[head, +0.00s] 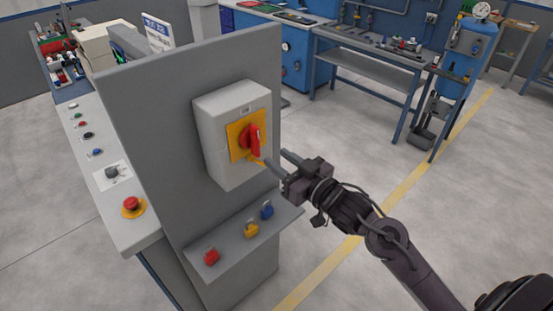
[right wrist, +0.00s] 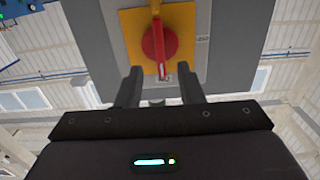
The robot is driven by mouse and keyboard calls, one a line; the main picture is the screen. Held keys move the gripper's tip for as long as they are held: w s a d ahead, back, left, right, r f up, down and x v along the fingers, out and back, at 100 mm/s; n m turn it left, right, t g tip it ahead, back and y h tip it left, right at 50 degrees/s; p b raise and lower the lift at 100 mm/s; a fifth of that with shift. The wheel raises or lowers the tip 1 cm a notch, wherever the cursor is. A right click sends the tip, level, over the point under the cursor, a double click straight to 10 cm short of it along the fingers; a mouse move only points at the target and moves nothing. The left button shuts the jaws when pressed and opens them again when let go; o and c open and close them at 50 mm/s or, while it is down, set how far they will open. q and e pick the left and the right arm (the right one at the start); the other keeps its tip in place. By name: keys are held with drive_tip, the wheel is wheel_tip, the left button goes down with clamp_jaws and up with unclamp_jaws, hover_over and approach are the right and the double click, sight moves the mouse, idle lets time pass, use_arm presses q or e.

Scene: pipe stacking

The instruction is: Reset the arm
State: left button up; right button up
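A red rotary switch handle (head: 254,139) on a yellow plate (head: 236,130) is on the front of a grey switch box (head: 222,103), which is mounted on a grey panel. The handle points roughly downward. My right gripper (head: 276,160) is just to the right of the handle, with its fingers spread apart and pointing at the box. In the right wrist view the gripper (right wrist: 160,84) is open, and the red handle (right wrist: 159,45) shows beyond and between the fingertips. Nothing is visibly held. My left gripper is in neither view.
A shelf below the box holds red (head: 211,256), yellow (head: 251,230) and blue (head: 267,211) padlock-like items. A console with buttons and a red emergency stop (head: 131,205) is at left. A workbench (head: 369,53) stands behind. Floor right of the panel is clear.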

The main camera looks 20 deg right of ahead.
idle(0.3)
drive_tip(key=s+d+f+m+g+h+b, duration=0.1)
drive_tip(key=s+d+f+g+h+b, duration=0.1)
drive_tip(key=f, duration=1.2)
drive_tip(key=s+d+f+m+g+h+b, duration=0.1)
drive_tip(key=s+d+f+g, duration=0.1)
drive_tip(key=f, duration=1.2)
drive_tip(key=s+d+f+m+g+h+b, duration=0.1)
drive_tip(key=s+d+f+g+h+b, duration=0.15)
drive_tip(key=f, duration=1.15)
drive_tip(key=s+a+f+g+b, duration=0.1)
drive_tip(key=s+f+g, duration=0.3)
drive_tip(key=s+f, duration=1.1)
drive_tip(key=s+a+f+n+g+b, duration=0.1)
drive_tip(key=s+f+g, duration=0.4)
drive_tip(key=s+f, duration=1)
drive_tip(key=s+a+b, duration=0.1)
drive_tip(key=s+a, duration=0.1)
drive_tip(key=s, duration=0.4)
drive_tip(key=shift+a+n+h, duration=0.3)
drive_tip(key=shift+a+h, duration=0.05)
drive_tip(key=shift+a, duration=0.05)
drive_tip(key=shift+s+g, duration=0.1)
drive_tip(key=shift+g, duration=0.15)
